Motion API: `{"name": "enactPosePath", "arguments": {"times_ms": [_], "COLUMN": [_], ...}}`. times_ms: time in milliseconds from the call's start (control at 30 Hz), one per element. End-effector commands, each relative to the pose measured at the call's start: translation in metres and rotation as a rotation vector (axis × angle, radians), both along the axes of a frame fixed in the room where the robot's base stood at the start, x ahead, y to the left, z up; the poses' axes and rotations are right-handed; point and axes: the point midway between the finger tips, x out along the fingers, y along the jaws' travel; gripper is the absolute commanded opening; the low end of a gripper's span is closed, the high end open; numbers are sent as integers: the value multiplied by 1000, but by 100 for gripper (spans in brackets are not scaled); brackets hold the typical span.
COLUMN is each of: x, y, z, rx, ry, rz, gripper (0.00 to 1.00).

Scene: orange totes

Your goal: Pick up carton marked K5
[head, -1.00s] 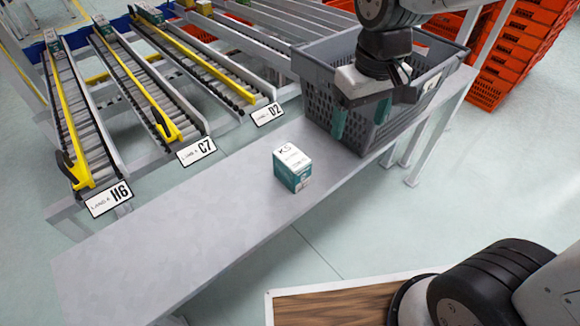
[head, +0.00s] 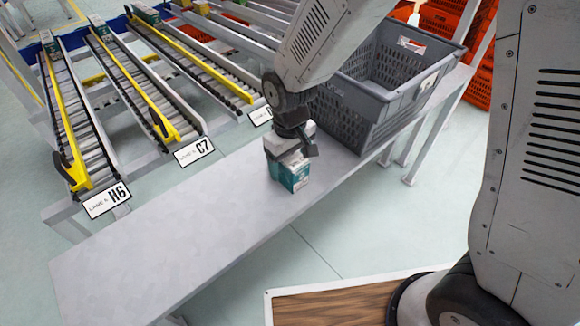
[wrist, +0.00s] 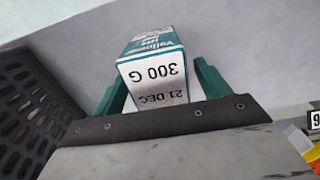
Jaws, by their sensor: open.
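The carton marked K5 (head: 292,174) is a small teal and white box standing upright on the grey bench. My gripper (head: 291,160) is directly over it and hides most of its top in the head view. In the wrist view the carton (wrist: 155,68) shows a white face reading "300 G" and "21 DEC". The two green fingers of my gripper (wrist: 160,90) stand apart, one on each side of the carton. Whether they touch it cannot be told. The jaws are open.
A grey crate (head: 352,125) stands on the bench (head: 170,240) just right of the carton. Roller lanes labelled H6 (head: 107,200) and C7 (head: 194,151) end along the bench's far side. The bench's left part is clear. Orange totes (head: 478,75) stand at the back right.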

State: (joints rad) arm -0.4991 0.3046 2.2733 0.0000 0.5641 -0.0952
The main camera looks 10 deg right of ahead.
Motion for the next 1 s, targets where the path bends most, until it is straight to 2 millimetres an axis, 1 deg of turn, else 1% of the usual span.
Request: {"name": "enactPosePath", "arguments": {"times_ms": [33, 100, 200, 367, 467, 500, 567, 600, 867, 1000], "x": [-1, 0, 0, 0, 0, 0, 0, 0, 0, 1], "y": [0, 0, 0, 0, 0, 0, 0, 0, 0, 0], "z": [-7, -13, -16, -16, -16, -16, -15, -15, -14, -3], "rx": [-2, -1, 0, 1, 1, 1, 1, 1, 1, 2], "ry": [2, 2, 0, -1, -1, -1, -1, -1, -2, -2], "rz": [0, 0, 0, 0, 0, 0, 0, 0, 0, -1], "gripper": [75, 75, 75, 75, 50, 39, 23, 20, 20, 20]}}
